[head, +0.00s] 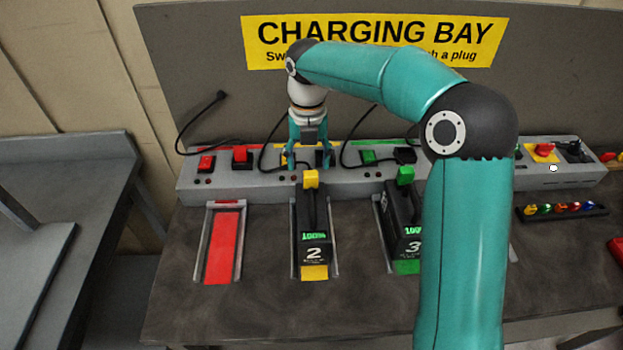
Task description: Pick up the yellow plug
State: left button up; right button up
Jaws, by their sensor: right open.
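My right gripper (308,158) hangs fingers down at the grey charging strip (225,184), just behind battery 2. It is open, and its two teal fingers stand apart over the strip's yellow section. Small yellow bits show around the fingers, but I cannot tell which of them is the yellow plug; the gripper hides much of this spot. A yellow block (311,179) tops the black battery 2 (313,222), in front of the fingers. I see nothing held. My left gripper is not in view.
Black battery 3 (391,211) with a green top stands to the right, partly behind my arm. The red bay (220,245) at left is empty. A loose black cable (187,132) hangs at left. A tray (530,214) of coloured pieces lies at right.

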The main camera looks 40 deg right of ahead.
aim_at(311, 174)
jog(key=shift+s+d+f+p, duration=0.1)
jog(key=shift+f+p, duration=0.15)
jog(key=shift+f, duration=1.1)
jog(key=shift+s+d+f+p, duration=0.1)
jog(key=shift+f+p, duration=0.15)
jog(key=shift+f, duration=1.05)
grip_shut()
